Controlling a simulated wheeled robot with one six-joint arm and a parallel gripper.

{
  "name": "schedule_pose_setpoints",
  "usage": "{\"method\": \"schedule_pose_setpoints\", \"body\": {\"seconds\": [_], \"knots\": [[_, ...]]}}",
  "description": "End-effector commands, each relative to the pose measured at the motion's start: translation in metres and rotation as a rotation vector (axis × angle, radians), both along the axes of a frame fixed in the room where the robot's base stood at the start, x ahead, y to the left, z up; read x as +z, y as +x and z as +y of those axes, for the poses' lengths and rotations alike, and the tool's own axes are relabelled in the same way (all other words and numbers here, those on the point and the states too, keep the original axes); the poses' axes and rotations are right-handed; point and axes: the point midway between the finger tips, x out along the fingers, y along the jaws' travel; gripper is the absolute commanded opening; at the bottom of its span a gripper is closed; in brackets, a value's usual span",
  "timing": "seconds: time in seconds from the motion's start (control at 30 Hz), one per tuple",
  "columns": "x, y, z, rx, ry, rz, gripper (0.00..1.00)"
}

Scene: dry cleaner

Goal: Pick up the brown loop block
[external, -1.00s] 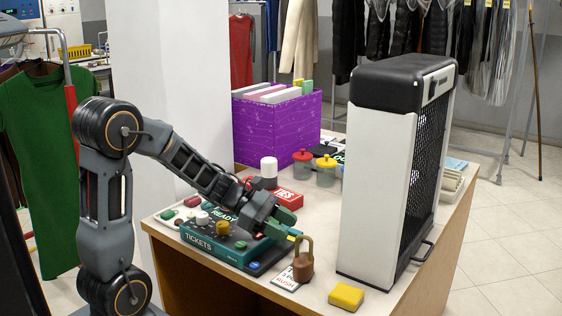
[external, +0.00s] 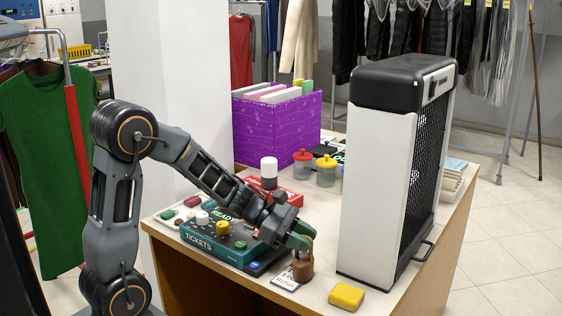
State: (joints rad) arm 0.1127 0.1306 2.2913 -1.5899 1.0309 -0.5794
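The brown loop block (external: 302,271) stands upright near the front edge of the counter, beside a white RUSH card. Its squat body shows, and its loop is largely covered by my gripper. My gripper (external: 304,239) has green fingers and reaches down from the left, with its tips at the loop. I cannot tell whether the fingers are closed on the loop or only around it. The block's base appears to be at counter level.
The teal TICKETS box (external: 212,246) with small knobs lies left of the block. A yellow block (external: 346,296) lies to the right front. A tall white and black unit (external: 378,190) stands close on the right. The RUSH card (external: 286,280) lies beside the block.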

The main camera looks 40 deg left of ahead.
Motion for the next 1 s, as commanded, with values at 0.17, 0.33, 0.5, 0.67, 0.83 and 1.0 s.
{"method": "schedule_pose_setpoints", "body": {"seconds": [0.17, 0.33, 0.5, 0.67, 0.83, 1.0], "knots": [[0.0, 0.0, 0.0, 0.0, 0.0, 0.0, 0.11], [0.0, 0.0, 0.0, 0.0, 0.0, 0.0, 0.0], [0.0, 0.0, 0.0, 0.0, 0.0, 0.0, 0.0], [0.0, 0.0, 0.0, 0.0, 0.001, -0.001, 0.0], [0.001, 0.0, 0.0, 0.0, 0.001, -0.001, 0.0], [0.014, 0.0, 0.0, 0.001, 0.001, -0.003, 0.0]]}}
